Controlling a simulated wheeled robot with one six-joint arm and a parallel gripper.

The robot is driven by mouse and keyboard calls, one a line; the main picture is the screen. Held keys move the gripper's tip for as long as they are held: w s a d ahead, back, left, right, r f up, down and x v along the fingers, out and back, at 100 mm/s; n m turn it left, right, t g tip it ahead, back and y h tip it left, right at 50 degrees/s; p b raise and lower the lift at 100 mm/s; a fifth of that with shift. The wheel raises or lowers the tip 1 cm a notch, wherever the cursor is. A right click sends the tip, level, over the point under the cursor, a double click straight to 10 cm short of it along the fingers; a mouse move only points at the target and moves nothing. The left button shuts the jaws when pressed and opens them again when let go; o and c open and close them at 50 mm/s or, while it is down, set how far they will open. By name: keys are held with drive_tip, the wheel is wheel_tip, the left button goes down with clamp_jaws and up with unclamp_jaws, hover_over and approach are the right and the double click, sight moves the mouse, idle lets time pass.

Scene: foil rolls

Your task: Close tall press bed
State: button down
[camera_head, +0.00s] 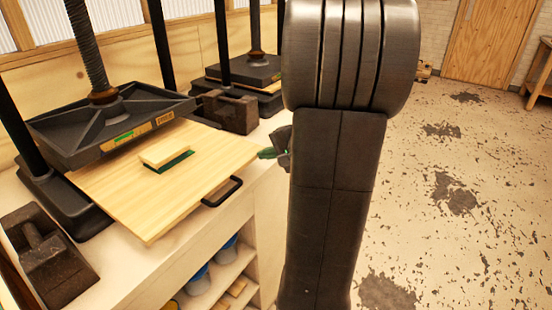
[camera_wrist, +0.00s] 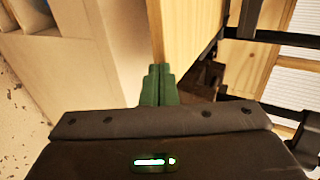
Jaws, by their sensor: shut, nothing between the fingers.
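The press bed (camera_head: 110,190) is a pale wooden board sticking out from under the black platen (camera_head: 75,125) of the nearer press at left in the head view. A black handle (camera_head: 222,192) is on its front edge. A small wooden block (camera_head: 165,150) over a green piece (camera_head: 172,163) lies on it. My gripper (camera_head: 265,153) is shut, its green fingers beside the bed's right edge. In the wrist view the shut fingers (camera_wrist: 158,72) point along the pale wood of the bed (camera_wrist: 190,30). I cannot tell whether they touch it.
A second press (camera_head: 245,72) stands behind. A dark iron weight (camera_head: 230,110) sits between the presses, another (camera_head: 45,255) at the front left. Shelves with blue tubs (camera_head: 198,280) are under the counter. My arm hides the middle. The floor (camera_head: 450,220) at right is clear.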

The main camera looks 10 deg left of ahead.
sight(211, 136)
drive_tip(key=w+a, duration=0.2)
drive_tip(key=a, duration=0.4)
drive_tip(key=w+a, duration=0.3)
drive_tip(key=a, duration=0.3)
drive_tip(key=w+a, duration=0.2)
drive_tip(key=a, duration=0.4)
drive_tip(key=shift+w, duration=0.2)
drive_tip(key=shift+d, duration=0.1)
